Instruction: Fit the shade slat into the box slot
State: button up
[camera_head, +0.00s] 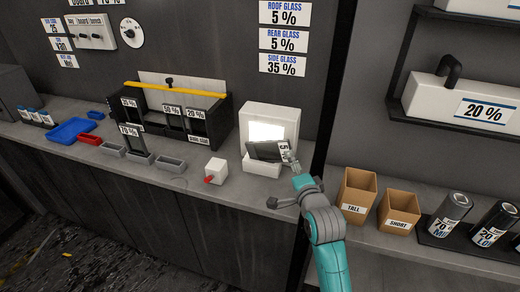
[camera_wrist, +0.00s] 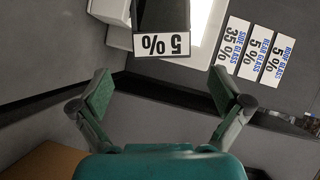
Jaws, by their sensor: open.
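A dark shade slat (camera_head: 264,151) with a white 5 % label leans tilted at the front of the white lit box (camera_head: 285,117). In the wrist view the slat (camera_wrist: 161,18) is just beyond my fingertips, label toward me.
A yellow bar (camera_head: 175,90) runs across the slot box. A small white block with a red part (camera_head: 216,169) and grey trays (camera_head: 170,163) stand on the counter between. Blue and red trays (camera_head: 72,130) lie far left. Cardboard boxes (camera_head: 357,190) stand at the right.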

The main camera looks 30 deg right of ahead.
aim_at(283, 152)
jog(key=x, duration=1)
jog(key=shift+w+a+r, duration=0.1)
jog(key=shift+w+a, duration=0.05)
jog(key=shift+w, duration=0.05)
jog(key=c, duration=1)
jog(key=shift+r, duration=0.1)
